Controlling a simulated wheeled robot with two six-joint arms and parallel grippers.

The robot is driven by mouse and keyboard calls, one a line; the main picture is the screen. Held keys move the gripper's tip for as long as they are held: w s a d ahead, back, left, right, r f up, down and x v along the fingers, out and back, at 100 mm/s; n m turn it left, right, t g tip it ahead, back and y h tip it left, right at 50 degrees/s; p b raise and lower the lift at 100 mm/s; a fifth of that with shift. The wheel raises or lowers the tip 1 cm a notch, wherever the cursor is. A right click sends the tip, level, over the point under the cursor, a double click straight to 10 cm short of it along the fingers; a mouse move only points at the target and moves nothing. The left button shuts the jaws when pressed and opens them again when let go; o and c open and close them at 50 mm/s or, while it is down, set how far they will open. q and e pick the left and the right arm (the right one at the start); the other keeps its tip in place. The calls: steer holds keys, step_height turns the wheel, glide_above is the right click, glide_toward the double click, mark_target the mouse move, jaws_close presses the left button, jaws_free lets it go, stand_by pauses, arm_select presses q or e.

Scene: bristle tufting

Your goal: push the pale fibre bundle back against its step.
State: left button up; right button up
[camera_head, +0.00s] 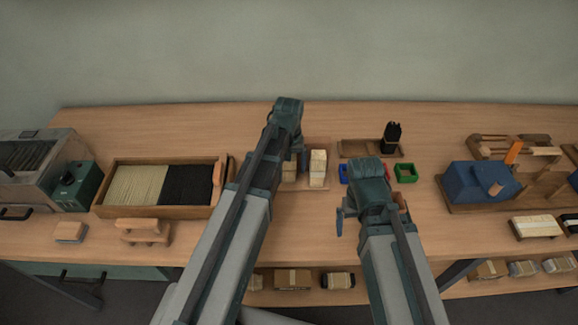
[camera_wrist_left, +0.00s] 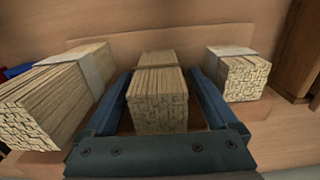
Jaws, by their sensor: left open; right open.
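The middle bundle (camera_wrist_left: 158,100) lies between the fingers of my open left gripper (camera_wrist_left: 160,85), with a gap on each side. The other bundles are the left one (camera_wrist_left: 50,95) and the right one (camera_wrist_left: 238,75). In the head view one bundle (camera_head: 318,165) shows beside my left gripper (camera_head: 303,160); the others are partly hidden by the arm.
A wooden crate (camera_head: 150,212) with pale and black bristle halves stands to the left. Small blue (camera_head: 343,173) and green (camera_head: 405,173) bins and a tray (camera_head: 355,148) with a black bundle (camera_head: 392,138) stand near my right gripper. The back of the table is clear.

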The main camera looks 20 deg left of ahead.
arm_select(q)
step_height(320, 180, up, 14)
steer(key=p, duration=1.3)
steer(key=shift+f, duration=0.25)
arm_select(e)
step_height(320, 180, up, 14)
steer(key=shift+f, duration=0.25)
arm_select(q)
steer(key=shift+f, duration=0.1)
arm_select(e)
steer(key=shift+f, duration=0.15)
arm_select(q)
step_height(320, 180, down, 12)
steer(key=b, duration=1.2)
arm_select(e)
step_height(320, 180, down, 12)
steer(key=shift+r, duration=0.1)
